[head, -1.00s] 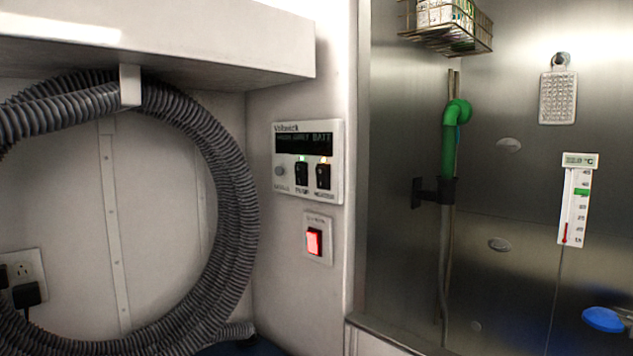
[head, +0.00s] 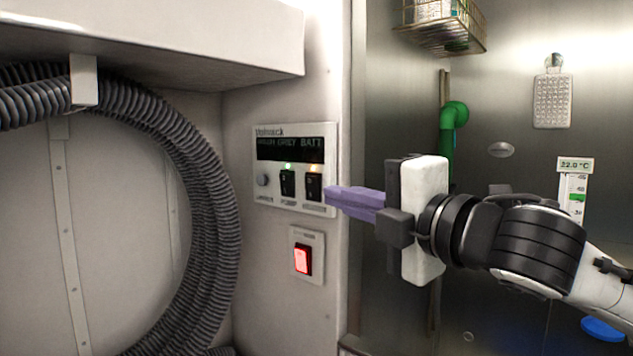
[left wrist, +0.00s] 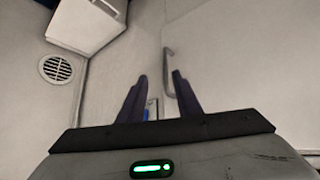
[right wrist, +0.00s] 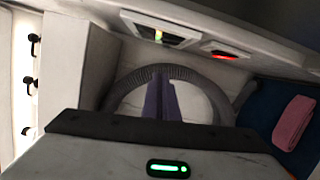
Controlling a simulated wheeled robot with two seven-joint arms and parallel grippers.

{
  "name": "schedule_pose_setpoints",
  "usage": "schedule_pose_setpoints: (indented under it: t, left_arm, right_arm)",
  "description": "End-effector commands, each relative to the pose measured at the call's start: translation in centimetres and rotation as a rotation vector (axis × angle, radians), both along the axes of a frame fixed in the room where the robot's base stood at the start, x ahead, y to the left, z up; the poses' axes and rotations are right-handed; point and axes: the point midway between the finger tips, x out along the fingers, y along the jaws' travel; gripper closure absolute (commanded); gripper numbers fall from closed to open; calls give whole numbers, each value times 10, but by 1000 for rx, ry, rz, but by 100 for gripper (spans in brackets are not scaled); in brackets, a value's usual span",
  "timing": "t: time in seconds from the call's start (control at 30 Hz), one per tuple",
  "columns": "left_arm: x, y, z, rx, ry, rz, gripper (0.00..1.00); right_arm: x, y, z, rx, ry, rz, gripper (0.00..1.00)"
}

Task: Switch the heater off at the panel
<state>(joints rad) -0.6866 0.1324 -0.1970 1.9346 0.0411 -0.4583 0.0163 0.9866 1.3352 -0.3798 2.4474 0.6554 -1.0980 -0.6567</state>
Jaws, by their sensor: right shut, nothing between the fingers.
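The white wall panel (head: 265,191) has a dark display, a round knob and two black rocker switches. The right rocker, the heater switch (head: 314,187), has a small amber light above it; the pump switch (head: 287,184) has a green one. My right gripper (head: 329,197) is shut and empty, its purple fingertips just right of the heater switch at the panel's edge. I cannot tell whether they touch it. In the right wrist view the panel is partly visible near the top. My left gripper (left wrist: 160,82) is open and empty, seen only in the left wrist view.
A lit red switch (head: 303,259) is on its own plate below the panel. A grey ribbed hose (head: 205,200) hangs at the left beneath a shelf (head: 150,45). A steel wall with a green-topped pipe (head: 452,117) and a thermometer (head: 573,190) lies at the right.

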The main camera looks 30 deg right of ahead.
Motion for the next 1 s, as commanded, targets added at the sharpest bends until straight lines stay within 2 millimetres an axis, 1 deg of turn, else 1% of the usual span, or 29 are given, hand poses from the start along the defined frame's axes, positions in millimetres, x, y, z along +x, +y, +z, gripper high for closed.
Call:
schedule_pose_setpoints:
  t: [0.17, 0.27, 0.37, 0.7, 0.83, 1.0]
  left_arm:
    - [-1, -1, 1, 0, 2, -1, 69]
    - [-1, -1, 4, -2, 2, -1, 69]
    - [-1, -1, 8, -3, 2, 0, 69]
    - [-4, 3, 14, -1, 8, 8, 69]
    - [-3, 6, 15, 1, 5, 11, 69]
    - [-3, 7, 16, 2, 4, 11, 69]
  right_arm:
    - [3, 0, 1, 3, 1, 2, 100]
    - [13, 1, 2, 6, 1, 2, 100]
    - [29, 4, 3, 7, 1, 4, 100]
    - [101, 10, 5, 6, 1, 2, 100]
    - [108, -12, 6, 1, 1, -5, 100]
    - [112, -25, 7, 2, 1, -1, 100]
